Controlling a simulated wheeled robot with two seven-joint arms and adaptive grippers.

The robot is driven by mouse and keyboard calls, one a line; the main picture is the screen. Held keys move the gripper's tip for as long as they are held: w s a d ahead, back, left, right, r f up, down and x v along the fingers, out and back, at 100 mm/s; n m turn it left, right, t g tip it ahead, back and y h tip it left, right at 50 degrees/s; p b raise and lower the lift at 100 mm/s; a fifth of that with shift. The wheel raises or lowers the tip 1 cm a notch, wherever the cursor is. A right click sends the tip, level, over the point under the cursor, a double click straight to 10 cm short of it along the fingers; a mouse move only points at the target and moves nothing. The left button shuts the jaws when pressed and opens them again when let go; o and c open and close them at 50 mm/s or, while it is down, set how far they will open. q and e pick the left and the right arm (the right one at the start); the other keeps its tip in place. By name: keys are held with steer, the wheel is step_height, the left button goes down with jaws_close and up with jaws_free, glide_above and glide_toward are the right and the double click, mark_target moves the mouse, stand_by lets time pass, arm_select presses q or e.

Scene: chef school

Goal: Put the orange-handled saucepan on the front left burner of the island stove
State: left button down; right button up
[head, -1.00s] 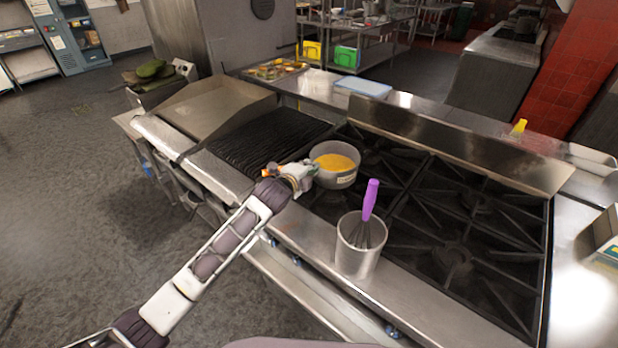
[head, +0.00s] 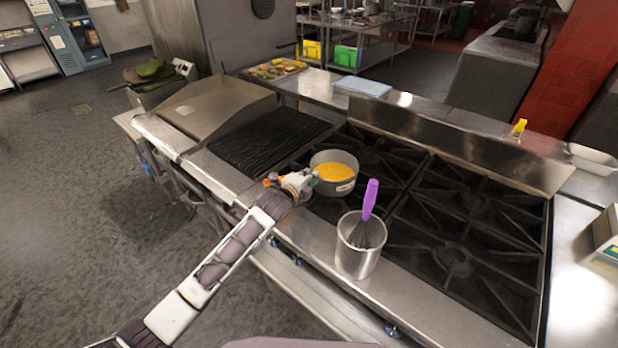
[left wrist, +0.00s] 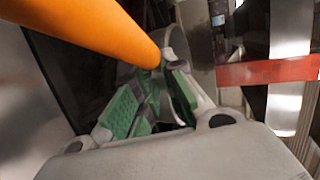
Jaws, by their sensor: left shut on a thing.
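The saucepan (head: 337,180) is grey with yellow-orange contents. In the head view it sits at or just above the left burners of the island stove (head: 448,212), beside the ribbed grill; I cannot tell whether it touches the grate. My left gripper (head: 306,182) is at the pan's near left side, shut on its handle. In the left wrist view the orange handle (left wrist: 95,28) runs from the upper left to the green-padded fingers (left wrist: 150,100). The pan looks level. The burner under it is mostly hidden. My right gripper is not in view.
A steel container (head: 358,258) with a purple-handled whisk (head: 369,203) stands on the front ledge, close to the pan's right. The ribbed grill (head: 262,142) lies left of the pan. A raised steel back panel (head: 460,150) runs behind the burners. The right-hand burners are clear.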

arm_select(q)
steer(key=c, duration=1.8)
jaws_free()
steer(key=o, duration=0.3)
steer(key=shift+s, duration=0.1)
steer(key=shift+b+v, duration=0.45)
steer(key=shift+v, duration=5.5)
steer(key=shift+r, duration=0.1)
